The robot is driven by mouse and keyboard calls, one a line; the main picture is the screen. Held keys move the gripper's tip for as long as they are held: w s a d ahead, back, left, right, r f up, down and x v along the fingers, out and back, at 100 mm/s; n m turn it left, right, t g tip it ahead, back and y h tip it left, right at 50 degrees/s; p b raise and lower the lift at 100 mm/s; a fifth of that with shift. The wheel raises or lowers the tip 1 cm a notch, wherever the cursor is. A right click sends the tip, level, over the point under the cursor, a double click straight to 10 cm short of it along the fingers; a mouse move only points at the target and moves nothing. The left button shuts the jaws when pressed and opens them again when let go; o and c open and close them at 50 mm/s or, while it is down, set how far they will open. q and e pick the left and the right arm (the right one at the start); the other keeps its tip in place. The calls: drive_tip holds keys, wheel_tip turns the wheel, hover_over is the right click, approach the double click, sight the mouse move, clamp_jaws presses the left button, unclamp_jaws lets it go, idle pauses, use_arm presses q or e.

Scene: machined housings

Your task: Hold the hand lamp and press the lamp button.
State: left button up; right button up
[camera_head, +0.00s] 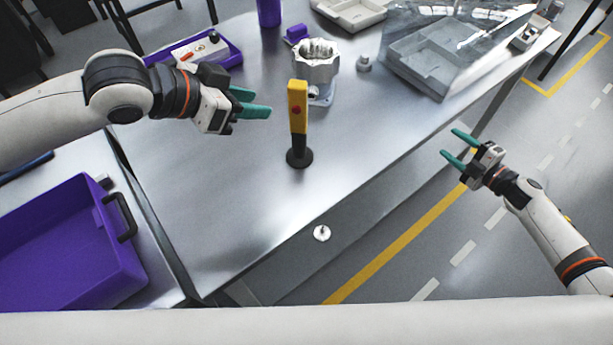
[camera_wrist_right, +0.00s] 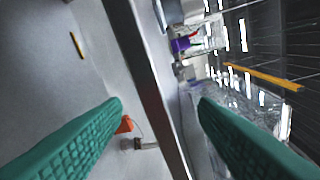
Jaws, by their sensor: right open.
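The hand lamp (camera_head: 299,125) stands upright on the metal table, with a yellow upper body, a black lower grip and a round dark base. A red button (camera_head: 296,111) shows on the yellow part, facing me. My left gripper (camera_head: 263,104) is open and empty, to the left of the lamp and apart from it, with its teal fingers pointing right. My right gripper (camera_head: 449,143) is open and empty, beyond the table's right front edge and well away from the lamp. Its two teal fingers also show in the right wrist view (camera_wrist_right: 160,105) with nothing between them.
Behind the lamp stands a machined housing (camera_head: 316,62). A clear-walled box (camera_head: 440,50) is at the back right, and a purple tray (camera_head: 228,58) is at the back left. A purple crate (camera_head: 60,250) is at the lower left. The table front (camera_head: 235,215) is largely clear.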

drive_tip(key=s+a+r+n+t+y, duration=0.2)
drive_tip(key=s+a+r+n+y, duration=0.15)
drive_tip(key=a+r, duration=0.8)
drive_tip(key=s+a+r+n+t+y, duration=0.15)
drive_tip(key=a+r+n+y, duration=0.3)
drive_tip(key=a+r, duration=0.65)
drive_tip(key=n+g+h, duration=0.1)
drive_tip(key=n+h, duration=0.6)
drive_tip(key=h, duration=0.2)
approach(298, 134)
drive_tip(key=w+a+f, duration=0.1)
drive_tip(key=f, duration=0.1)
drive_tip(key=w+a+f, duration=0.1)
drive_tip(key=shift+w+a+f, duration=0.1)
drive_tip(key=shift+a+f, duration=0.3)
drive_tip(key=h, duration=0.1)
drive_tip(key=n+h, duration=0.1)
drive_tip(key=shift+s+a+f+t+h, duration=0.1)
drive_tip(key=shift+s+f+t+h, duration=0.15)
drive_tip(key=shift+s+f+h, duration=0.15)
drive_tip(key=shift+s+h, duration=0.15)
drive_tip(key=shift+h, duration=0.25)
drive_tip(key=shift+s+r+t+h, duration=0.25)
drive_tip(key=shift+r+t+h, duration=0.15)
drive_tip(key=shift+h, duration=0.5)
drive_tip(key=w, duration=0.4)
drive_tip(key=w+a, duration=0.1)
drive_tip(key=w, duration=0.6)
drive_tip(key=shift+w+a, duration=0.15)
drive_tip(key=shift+w, duration=0.25)
